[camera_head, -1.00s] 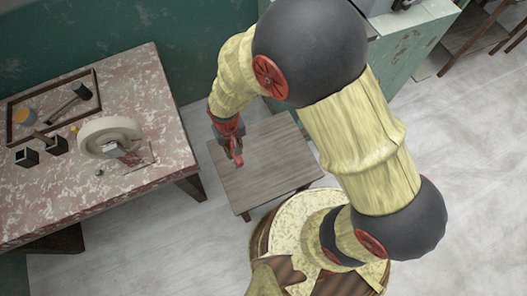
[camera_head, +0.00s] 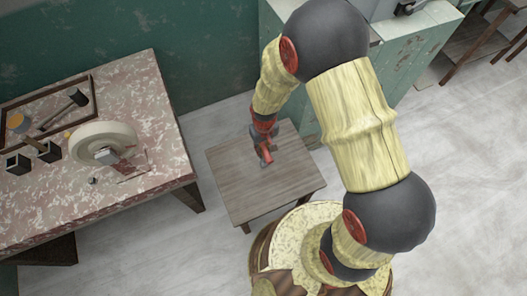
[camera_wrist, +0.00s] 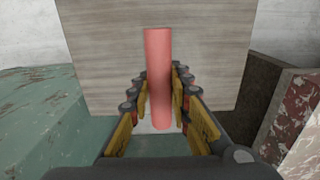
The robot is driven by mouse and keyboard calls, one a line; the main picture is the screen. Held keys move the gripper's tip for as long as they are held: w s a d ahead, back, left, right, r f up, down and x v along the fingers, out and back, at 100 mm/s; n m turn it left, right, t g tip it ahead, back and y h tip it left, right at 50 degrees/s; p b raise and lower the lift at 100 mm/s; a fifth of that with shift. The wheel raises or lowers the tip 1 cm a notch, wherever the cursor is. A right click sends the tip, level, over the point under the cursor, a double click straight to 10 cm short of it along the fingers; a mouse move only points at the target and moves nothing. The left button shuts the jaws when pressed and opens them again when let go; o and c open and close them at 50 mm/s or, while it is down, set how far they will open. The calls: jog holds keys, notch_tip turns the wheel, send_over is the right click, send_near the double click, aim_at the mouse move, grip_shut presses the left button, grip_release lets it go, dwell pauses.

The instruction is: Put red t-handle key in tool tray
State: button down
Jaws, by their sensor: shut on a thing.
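A red bar (camera_wrist: 158,75), which looks like part of the red t-handle key, stands out between my fingers in the wrist view. My gripper (camera_wrist: 160,105) is shut on it. The crossbar of the key cannot be made out. In the head view my gripper (camera_head: 265,155) is above the small wooden table, small and partly hidden. The tool tray (camera_head: 45,90) is a shallow dark-framed tray on the worn table at the left, well away from my gripper. A dark-headed hammer (camera_head: 76,98) lies in it.
A white round wheel-like thing (camera_head: 90,137) and dark square cups (camera_head: 18,163) stand near the tray on the worn table (camera_head: 85,210). The small wooden table (camera_head: 240,195) is bare below my gripper. Green cabinets (camera_head: 405,60) stand behind my arm.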

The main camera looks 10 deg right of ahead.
jog(key=shift+f, duration=1.1)
jog(key=shift+f+b, duration=0.15)
jog(key=shift+b, duration=0.2)
jog(key=c, duration=1.6)
grip_release()
jog(key=shift+c, duration=0.2)
